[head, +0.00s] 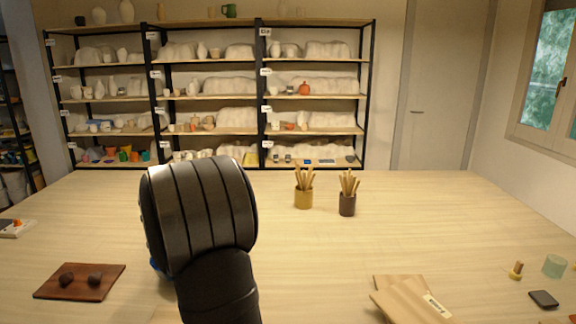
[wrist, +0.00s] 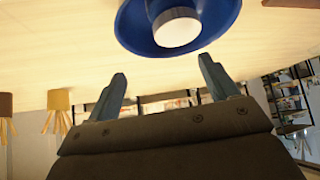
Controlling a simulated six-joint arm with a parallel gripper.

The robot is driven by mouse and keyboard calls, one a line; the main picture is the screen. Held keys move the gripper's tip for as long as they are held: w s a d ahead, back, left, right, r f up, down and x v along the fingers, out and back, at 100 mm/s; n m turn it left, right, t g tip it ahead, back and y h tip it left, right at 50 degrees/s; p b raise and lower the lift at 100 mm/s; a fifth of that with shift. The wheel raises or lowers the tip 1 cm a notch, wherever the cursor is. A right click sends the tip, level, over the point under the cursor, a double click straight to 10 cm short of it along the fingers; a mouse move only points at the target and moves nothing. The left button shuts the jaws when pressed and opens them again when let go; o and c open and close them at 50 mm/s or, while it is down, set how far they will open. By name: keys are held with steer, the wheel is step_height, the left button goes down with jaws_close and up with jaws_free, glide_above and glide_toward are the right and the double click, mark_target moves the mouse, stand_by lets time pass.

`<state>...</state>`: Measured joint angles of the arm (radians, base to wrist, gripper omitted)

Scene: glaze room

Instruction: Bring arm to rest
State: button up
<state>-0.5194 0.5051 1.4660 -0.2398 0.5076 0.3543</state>
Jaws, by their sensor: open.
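My gripper (wrist: 162,67) shows in the wrist view with its two fingers spread apart and nothing between them. In the head view my dark arm rises at left of centre and hides the gripper. A blue dish (wrist: 228,18) with a white round piece (wrist: 178,30) in it stands on the table, beyond the fingertips in the wrist view and apart from them. In the head view only a sliver of blue (head: 155,265) shows at the left edge of my arm.
A brown board (head: 48,284) with two dark lumps lies left. Two tool pots, yellow (head: 304,197) and dark (head: 347,204), stand at the back. Wooden slats (head: 408,300) lie in front. A green cylinder (head: 555,265) and dark slab (head: 543,299) are right. The centre-right table is clear.

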steer(key=v, duration=0.9)
steer(key=x, duration=1.2)
steer(key=shift+f, duration=0.55)
step_height(320, 180, up, 5)
steer(key=d+r, duration=0.7)
steer(key=d, duration=0.4)
steer(key=a+f+g, duration=0.1)
steer(key=a+f, duration=0.1)
steer(key=a, duration=0.2)
steer(key=a+f+g, duration=0.1)
steer(key=a+f, duration=0.1)
steer(key=a, duration=0.3)
steer(key=a+f+g, duration=0.1)
steer(key=a+f, duration=0.2)
steer(key=a, duration=0.2)
steer(key=shift+s, duration=0.3)
step_height(320, 180, down, 7)
steer(key=shift+f, duration=0.2)
